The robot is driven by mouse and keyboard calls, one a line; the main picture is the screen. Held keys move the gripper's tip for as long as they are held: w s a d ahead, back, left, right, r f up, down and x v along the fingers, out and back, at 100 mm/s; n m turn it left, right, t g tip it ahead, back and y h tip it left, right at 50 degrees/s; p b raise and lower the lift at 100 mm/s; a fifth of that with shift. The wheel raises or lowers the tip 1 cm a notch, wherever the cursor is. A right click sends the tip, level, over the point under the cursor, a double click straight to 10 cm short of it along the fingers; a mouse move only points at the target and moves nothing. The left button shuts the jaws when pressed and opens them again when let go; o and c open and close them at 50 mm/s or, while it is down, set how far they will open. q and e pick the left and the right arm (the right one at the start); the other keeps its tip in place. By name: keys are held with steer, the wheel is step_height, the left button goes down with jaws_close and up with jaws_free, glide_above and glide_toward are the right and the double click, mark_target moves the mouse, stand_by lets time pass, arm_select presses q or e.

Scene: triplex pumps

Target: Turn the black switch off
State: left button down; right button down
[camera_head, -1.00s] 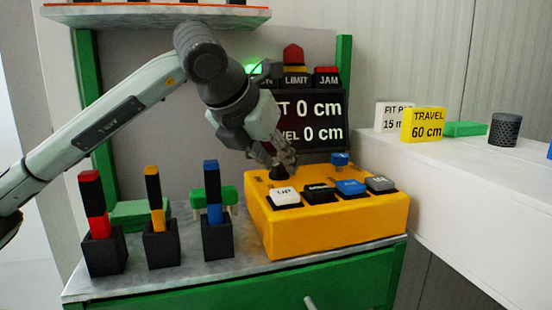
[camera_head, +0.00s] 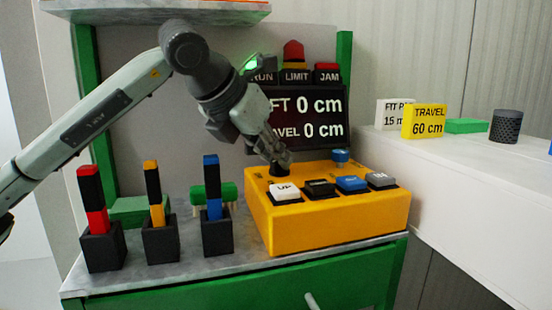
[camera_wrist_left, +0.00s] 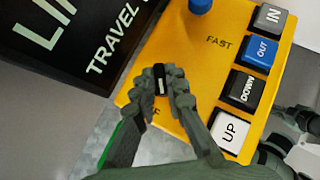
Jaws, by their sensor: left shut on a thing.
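The black switch (camera_wrist_left: 161,79) is a small dark knob with a white mark on the yellow control box (camera_wrist_left: 150,50). In the head view the switch (camera_head: 279,170) stands at the box's back left, partly hidden by my fingers. My left gripper (camera_wrist_left: 162,82) is shut on it, with a fingertip on each side of the knob. In the head view my left gripper (camera_head: 281,159) reaches down to the box from the upper left. The label beside the switch is mostly covered by a finger.
The box carries UP (camera_head: 285,191), DOWN, OUT and IN buttons in front and a blue knob (camera_head: 340,156) behind. A display (camera_head: 318,120) reads 0 cm, with a green RUN light (camera_head: 250,63) lit above. Holders with coloured bars stand left of the box.

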arm_select(q)
steer(key=shift+w+a+m+g+h, duration=0.15)
steer(key=shift+m+g+h, duration=0.25)
steer(key=shift+m+h, duration=0.3)
steer(key=shift+r+m, duration=0.1)
steer(key=shift+m, duration=0.5)
steer(key=shift+m+g+h, duration=0.3)
steer(key=shift+m+g, duration=0.1)
steer(key=shift+g, duration=0.1)
steer(key=shift+w+m+g+h+p, duration=0.2)
steer(key=shift+m+g+h+p, duration=0.5)
steer(key=shift+m+g+p, duration=1)
arm_select(e)
steer(key=shift+a+b+x, duration=0.2)
steer(key=shift+a+x, duration=0.05)
steer(key=shift+x, duration=1.1)
steer(key=shift+a+b+x, duration=0.15)
steer(key=shift+a+x, duration=0.05)
steer(key=shift+x, duration=1.15)
arm_select(q)
steer(key=shift+m+t, duration=0.3)
arm_select(e)
steer(key=shift+f, duration=0.1)
arm_select(q)
steer(key=c, duration=1.6)
jaws_free()
steer(key=shift+o, duration=0.2)
arm_select(e)
steer(key=shift+a, duration=0.1)
